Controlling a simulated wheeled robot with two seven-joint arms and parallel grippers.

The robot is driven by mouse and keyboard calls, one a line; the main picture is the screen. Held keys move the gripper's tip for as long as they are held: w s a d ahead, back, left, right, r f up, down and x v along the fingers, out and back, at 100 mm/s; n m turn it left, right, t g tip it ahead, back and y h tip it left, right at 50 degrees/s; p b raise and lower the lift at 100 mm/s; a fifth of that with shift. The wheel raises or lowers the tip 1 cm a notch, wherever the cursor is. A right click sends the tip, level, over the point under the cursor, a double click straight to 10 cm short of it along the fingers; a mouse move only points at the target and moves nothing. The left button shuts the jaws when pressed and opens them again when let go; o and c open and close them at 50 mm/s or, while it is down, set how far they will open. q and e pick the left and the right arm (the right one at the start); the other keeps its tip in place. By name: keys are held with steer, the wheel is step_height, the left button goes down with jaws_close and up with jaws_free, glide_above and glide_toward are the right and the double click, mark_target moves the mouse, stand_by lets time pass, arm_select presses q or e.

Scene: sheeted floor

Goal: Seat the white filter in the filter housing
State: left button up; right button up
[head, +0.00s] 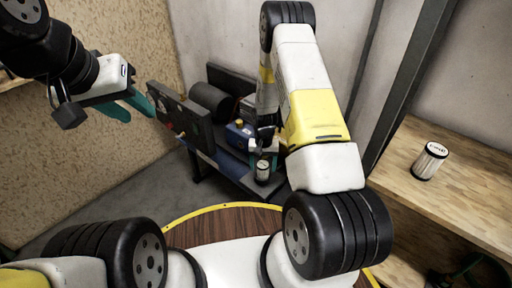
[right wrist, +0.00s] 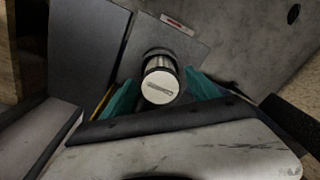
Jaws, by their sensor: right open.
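A white filter with dark end bands (head: 262,171) is at the front of the machine, under my right gripper. In the right wrist view a filter with a white round end (right wrist: 160,86) and a shiny side stands against a dark round holder (right wrist: 160,54), which looks like the filter housing. How deep it sits in there I cannot tell. My right gripper (right wrist: 161,92) is open, with teal fingers on both sides of this filter. A second white filter (head: 430,160) with a label and a dark lower band stands on the wooden shelf. My left gripper (head: 139,112) is open and empty, left of the machine.
The machine (head: 182,118) stands in the corner with a dark cylinder and a blue part on it. The wooden shelf (head: 462,196) runs along the right, by a dark upright post (head: 400,95). Grey floor (head: 105,190) lies clear to the left of the machine.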

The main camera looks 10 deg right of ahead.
steer(key=s+a+r+n+t+y, duration=0.1)
steer(key=s+r, duration=0.2)
steer(key=r, duration=1.4)
steer(key=s+r+t, duration=0.2)
steer(key=s+r, duration=0.1)
steer(key=r, duration=1.4)
steer(key=s+r+n+t, duration=0.1)
steer(key=s+r, duration=0.5)
steer(key=s, duration=0.3)
steer(key=s+a+r+n+t+y, duration=0.1)
steer(key=s+r+t, duration=0.1)
steer(key=s+r, duration=0.5)
steer(key=shift+s+a, duration=0.15)
steer(key=shift+s, duration=1.05)
